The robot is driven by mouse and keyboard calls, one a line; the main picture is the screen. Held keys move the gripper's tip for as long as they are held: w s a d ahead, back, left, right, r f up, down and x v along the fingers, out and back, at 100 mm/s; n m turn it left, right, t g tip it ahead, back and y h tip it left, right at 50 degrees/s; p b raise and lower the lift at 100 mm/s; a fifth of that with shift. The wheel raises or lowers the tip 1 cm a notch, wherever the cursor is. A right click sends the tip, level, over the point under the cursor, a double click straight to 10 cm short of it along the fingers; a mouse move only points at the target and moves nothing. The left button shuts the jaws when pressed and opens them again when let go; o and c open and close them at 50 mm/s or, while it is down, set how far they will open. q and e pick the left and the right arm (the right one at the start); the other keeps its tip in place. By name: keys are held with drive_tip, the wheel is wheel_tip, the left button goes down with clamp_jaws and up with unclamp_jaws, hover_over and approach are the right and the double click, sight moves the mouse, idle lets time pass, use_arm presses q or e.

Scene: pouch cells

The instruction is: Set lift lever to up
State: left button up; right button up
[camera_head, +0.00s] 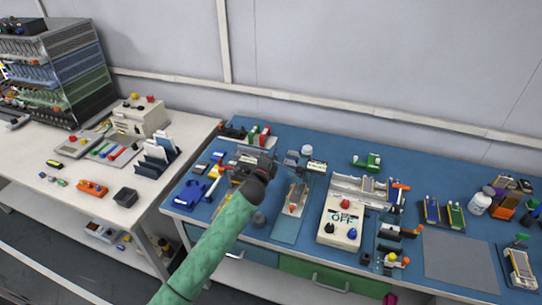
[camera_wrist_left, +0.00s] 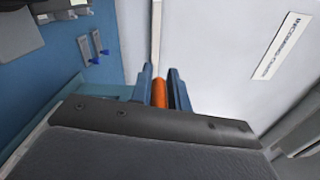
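My left gripper (camera_head: 256,172) is over the middle-left of the blue bench, at the end of my green-sleeved arm. In the left wrist view its two blue-grey fingers (camera_wrist_left: 162,88) stand apart, with an orange handle-like piece (camera_wrist_left: 160,93) filling the gap between them. I cannot tell whether the fingers press on this piece or it lies just beyond them. I cannot be sure that it is the lift lever, and its base is hidden. My gripper body hides what is below it in the head view. My right gripper is not in view.
A cream control box (camera_head: 340,222) marked OFF has a red and a blue knob. Beside my gripper lies a light plate fixture (camera_head: 287,228). A blue tool (camera_head: 190,195) lies to the left. A grey mat (camera_head: 458,262) at right is bare. A white table (camera_head: 60,195) stands at left.

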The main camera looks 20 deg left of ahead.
use_arm(q)
drive_tip(key=o, duration=0.3)
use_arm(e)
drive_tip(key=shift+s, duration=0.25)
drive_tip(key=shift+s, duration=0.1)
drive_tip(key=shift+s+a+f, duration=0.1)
